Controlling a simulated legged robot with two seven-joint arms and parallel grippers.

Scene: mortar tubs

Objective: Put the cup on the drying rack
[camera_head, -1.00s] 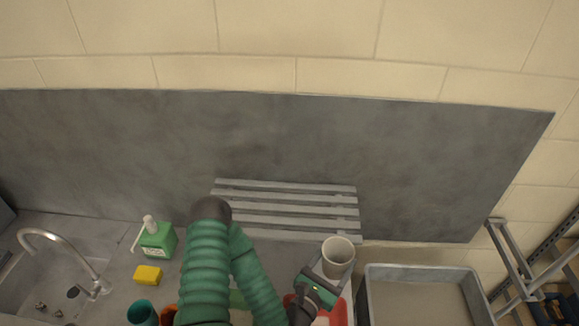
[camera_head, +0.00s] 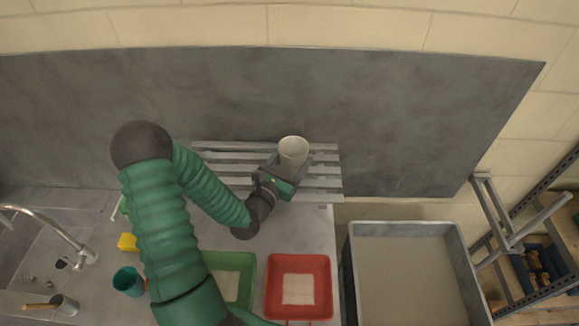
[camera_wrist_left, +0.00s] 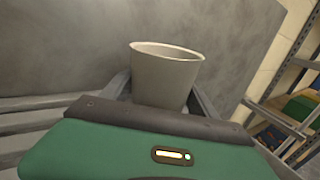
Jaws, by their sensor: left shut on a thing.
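The white cup (camera_head: 293,152) is upright between the fingers of my left gripper (camera_head: 290,163), which is shut on it. In the head view the cup overlaps the right part of the grey slatted drying rack (camera_head: 325,184); whether its base touches the slats I cannot tell. The left wrist view shows the cup (camera_wrist_left: 165,75) between the fingers, its lower part hidden by the gripper body. Slats of the rack (camera_wrist_left: 30,120) show at the left there. My right gripper is not in view.
A red tray (camera_head: 299,261) and a green tray (camera_head: 246,262) lie on the counter in front. A teal cup (camera_head: 128,281), yellow sponge (camera_head: 127,242) and sink tap (camera_head: 50,226) are at the left. A large grey tub (camera_head: 350,270) stands at the right. The grey wall panel (camera_head: 420,125) is behind the rack.

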